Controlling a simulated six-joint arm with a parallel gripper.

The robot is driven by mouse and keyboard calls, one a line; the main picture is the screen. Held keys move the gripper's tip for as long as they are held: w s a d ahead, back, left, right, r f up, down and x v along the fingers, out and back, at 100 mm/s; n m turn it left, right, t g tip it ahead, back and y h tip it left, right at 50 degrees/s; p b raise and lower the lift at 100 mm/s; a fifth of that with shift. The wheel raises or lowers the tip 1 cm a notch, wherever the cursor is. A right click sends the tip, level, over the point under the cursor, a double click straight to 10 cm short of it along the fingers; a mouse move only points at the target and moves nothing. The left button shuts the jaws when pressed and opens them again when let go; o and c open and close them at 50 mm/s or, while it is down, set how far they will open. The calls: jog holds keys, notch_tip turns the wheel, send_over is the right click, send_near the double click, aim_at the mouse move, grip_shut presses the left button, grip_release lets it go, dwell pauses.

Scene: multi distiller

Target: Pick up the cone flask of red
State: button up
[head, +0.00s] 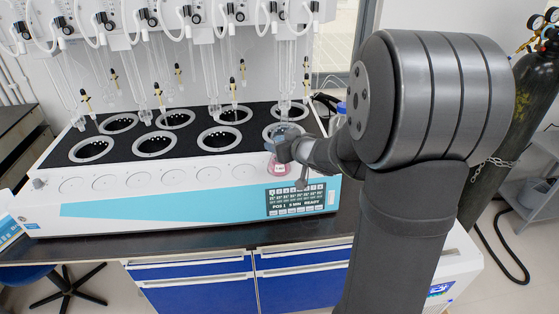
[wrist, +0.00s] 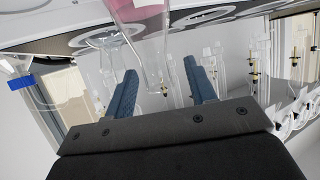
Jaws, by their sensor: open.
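The cone flask of red (head: 276,168) shows as clear glass with pink-red liquid at the front right of the distiller, just above its display. It also shows at the top of the wrist view (wrist: 140,12), where the picture is turned over and its clear neck points down. My gripper (head: 283,148) is at the flask's upper part and hides some of it. In the wrist view my gripper (wrist: 160,68) is open, with its two blue fingers on either side of the neck. I cannot tell whether either finger touches the glass.
The distiller (head: 110,208) has a black top with several ringed wells. Glass tubes (head: 215,70) and white hoses hang above it, close to my gripper. A dark gas cylinder (head: 510,130) stands at the right. The bench edge (head: 150,250) runs in front.

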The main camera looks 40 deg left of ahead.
jog(key=shift+x, duration=1.65)
jog(key=shift+w, duration=0.1)
grip_shut()
jog(key=shift+r, duration=0.25)
